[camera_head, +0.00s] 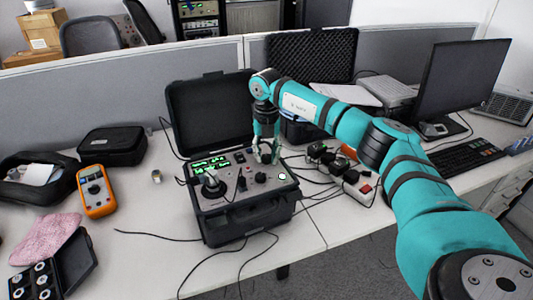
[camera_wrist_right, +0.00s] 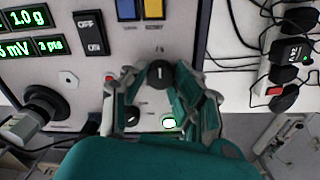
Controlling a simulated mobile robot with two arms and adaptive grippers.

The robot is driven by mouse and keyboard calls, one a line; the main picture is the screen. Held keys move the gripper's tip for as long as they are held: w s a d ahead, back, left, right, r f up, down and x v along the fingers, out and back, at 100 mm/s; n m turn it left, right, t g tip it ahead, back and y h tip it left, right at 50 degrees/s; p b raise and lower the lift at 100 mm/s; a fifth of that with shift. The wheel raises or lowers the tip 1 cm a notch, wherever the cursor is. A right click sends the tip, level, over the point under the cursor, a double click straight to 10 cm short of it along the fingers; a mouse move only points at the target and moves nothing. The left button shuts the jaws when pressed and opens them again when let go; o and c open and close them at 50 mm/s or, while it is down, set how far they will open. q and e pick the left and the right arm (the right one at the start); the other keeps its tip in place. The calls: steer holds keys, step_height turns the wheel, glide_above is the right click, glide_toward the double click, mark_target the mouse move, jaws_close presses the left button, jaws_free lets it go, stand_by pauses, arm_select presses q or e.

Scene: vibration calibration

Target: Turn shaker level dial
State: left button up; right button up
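The shaker unit (camera_head: 272,216) is an open black case with a grey control panel (camera_wrist_right: 75,14) on the desk. A black dial with a white pointer line (camera_wrist_right: 160,74) sits on the panel's right side. My right gripper (camera_head: 266,157) is down at the panel. In the right wrist view, its fingers (camera_wrist_right: 162,78) stand on both sides of this dial, parted; whether they touch it cannot be told. A second small black knob (camera_wrist_right: 131,116) and a lit round indicator (camera_wrist_right: 168,123) lie nearer my wrist. My left gripper is not in view.
A larger round black fitting (camera_wrist_right: 44,104) stands on the panel's left, below green displays (camera_wrist_right: 27,18). A power strip with plugs (camera_head: 357,188) and cables lies to the right. An orange multimeter (camera_head: 96,190) and a black pouch (camera_head: 113,146) lie left. A monitor (camera_head: 462,82) stands right.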

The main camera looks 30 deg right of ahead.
jaws_close()
steer(key=shift+n, duration=0.4)
steer(key=n+p, duration=0.1)
steer(key=n, duration=0.4)
steer(key=shift+r+n, duration=0.1)
steer(key=shift+n, duration=0.2)
steer(key=n, duration=1.3)
steer(key=shift+n, duration=0.3)
steer(key=n, duration=0.6)
steer(key=shift+w, duration=0.1)
steer(key=shift+r+n, duration=0.1)
steer(key=shift+n, duration=0.3)
